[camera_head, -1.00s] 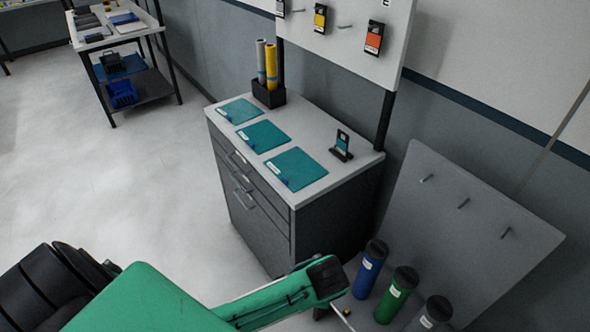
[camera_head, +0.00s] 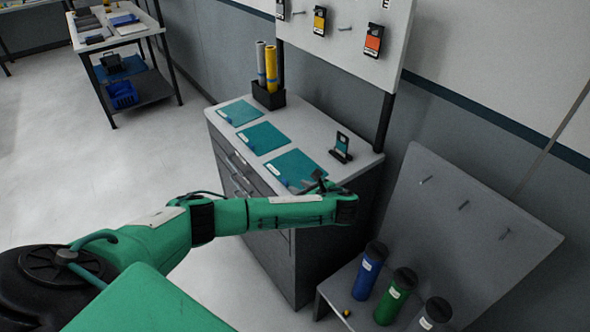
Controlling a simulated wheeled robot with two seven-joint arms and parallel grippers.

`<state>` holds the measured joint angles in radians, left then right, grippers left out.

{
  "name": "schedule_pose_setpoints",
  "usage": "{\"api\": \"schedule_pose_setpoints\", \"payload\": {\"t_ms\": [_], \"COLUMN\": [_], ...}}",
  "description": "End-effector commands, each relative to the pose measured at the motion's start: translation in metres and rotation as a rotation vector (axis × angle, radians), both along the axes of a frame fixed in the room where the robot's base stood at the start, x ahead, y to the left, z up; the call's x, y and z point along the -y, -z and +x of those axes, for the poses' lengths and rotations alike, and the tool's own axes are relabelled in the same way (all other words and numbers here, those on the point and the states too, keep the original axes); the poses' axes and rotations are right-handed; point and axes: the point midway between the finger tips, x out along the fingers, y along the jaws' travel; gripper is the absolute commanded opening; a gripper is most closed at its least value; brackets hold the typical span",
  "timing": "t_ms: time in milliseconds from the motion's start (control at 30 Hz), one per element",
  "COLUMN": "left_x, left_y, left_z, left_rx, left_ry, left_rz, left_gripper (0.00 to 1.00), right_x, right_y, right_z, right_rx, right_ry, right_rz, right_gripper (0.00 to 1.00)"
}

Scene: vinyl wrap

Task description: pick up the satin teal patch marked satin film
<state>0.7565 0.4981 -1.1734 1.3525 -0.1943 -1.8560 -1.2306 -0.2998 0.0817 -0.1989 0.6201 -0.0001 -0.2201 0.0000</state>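Three teal patches lie in a row on the white top of a grey drawer cabinet (camera_head: 228,128): a far patch (camera_head: 240,112), a middle patch (camera_head: 263,138) and a near patch (camera_head: 298,166). Each has a small label near its left edge, too small to read, so I cannot tell which is marked satin film. My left gripper (camera_head: 320,181) is at the end of the green arm, by the front right corner of the near patch. The forearm hides most of it, and its opening is unclear. My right gripper is out of view.
A small stand with a teal sample card (camera_head: 341,146) and a black holder with grey and yellow rolls (camera_head: 269,98) stand on the cabinet top. Blue (camera_head: 369,271), green (camera_head: 396,296) and grey (camera_head: 434,315) canisters stand at lower right. A pegboard (camera_head: 470,215) leans behind them.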

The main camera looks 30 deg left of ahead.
Motion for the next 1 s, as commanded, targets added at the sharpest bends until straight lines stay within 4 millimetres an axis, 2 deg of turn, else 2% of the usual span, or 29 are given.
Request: {"api": "schedule_pose_setpoints", "payload": {"t_ms": [100, 233, 567, 1000], "left_x": [-0.023, -0.041, -0.059, -0.092], "left_y": [0.007, 0.017, 0.026, 0.045], "left_z": [0.008, 0.016, 0.025, 0.043], "left_rx": [-0.001, 0.000, 0.000, 0.001], "left_ry": [-0.004, -0.003, -0.003, -0.001], "left_rz": [0.002, 0.000, -0.002, -0.003], "left_gripper": [0.31, 0.31, 0.31, 0.31], "right_x": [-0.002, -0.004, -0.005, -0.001], "right_y": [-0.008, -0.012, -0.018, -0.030], "right_z": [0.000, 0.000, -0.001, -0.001], "right_rx": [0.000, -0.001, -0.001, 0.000], "right_ry": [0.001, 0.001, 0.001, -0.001], "right_rz": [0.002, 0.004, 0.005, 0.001], "right_gripper": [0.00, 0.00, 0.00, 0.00]}}
